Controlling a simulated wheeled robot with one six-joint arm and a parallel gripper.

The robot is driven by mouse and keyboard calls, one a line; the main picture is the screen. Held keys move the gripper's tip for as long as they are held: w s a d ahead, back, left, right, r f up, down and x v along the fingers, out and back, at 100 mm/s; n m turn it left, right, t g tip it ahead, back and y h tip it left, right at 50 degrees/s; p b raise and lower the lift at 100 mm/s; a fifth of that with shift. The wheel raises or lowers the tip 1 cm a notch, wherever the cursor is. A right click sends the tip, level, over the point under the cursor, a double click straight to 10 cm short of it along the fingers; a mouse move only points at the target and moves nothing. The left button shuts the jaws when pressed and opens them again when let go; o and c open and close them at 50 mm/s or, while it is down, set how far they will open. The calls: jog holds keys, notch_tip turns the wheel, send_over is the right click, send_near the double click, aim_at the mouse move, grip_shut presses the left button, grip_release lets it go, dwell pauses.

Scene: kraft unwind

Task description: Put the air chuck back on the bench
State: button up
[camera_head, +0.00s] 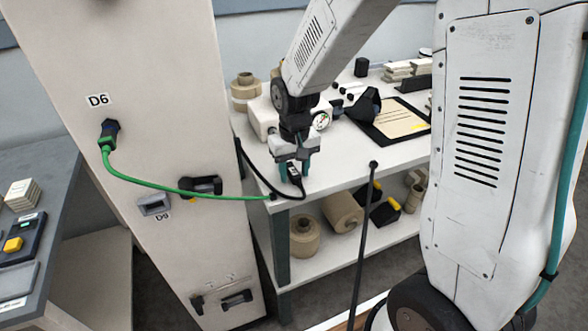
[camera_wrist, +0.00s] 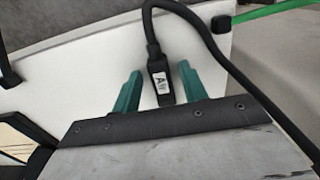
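The air chuck (camera_head: 295,175) is a small black piece with a white "Air" label, on a black hose. It is at the near left corner of the white bench top (camera_head: 345,170); I cannot tell whether it rests on the surface. My gripper (camera_head: 294,170) points down over that corner with its green fingers on either side of the chuck. In the wrist view, the air chuck (camera_wrist: 160,84) lies between the two fingertips (camera_wrist: 160,88), with a visible gap on each side. My gripper is open. The fingers partly hide the chuck in the head view.
A green hose (camera_head: 180,189) runs from the D6 socket on the white cabinet (camera_head: 150,110) to the bench edge. A dark upright rod (camera_head: 364,235) stands in front of the bench. Kraft rolls (camera_head: 343,212) lie on the lower shelf. A black-framed board (camera_head: 397,122) lies further back.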

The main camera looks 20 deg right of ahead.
aim_at(294, 173)
notch_tip(294, 173, up, 12)
jog(key=s+d+r, duration=0.1)
jog(key=s+r, duration=0.2)
jog(key=s, duration=0.9)
jog(key=s+d+r+t, duration=0.1)
jog(key=s+d+r, duration=0.1)
jog(key=s, duration=1)
jog(key=shift+s+d+r, duration=0.25)
jog(key=shift+s+r, duration=0.05)
jog(key=shift+r, duration=0.4)
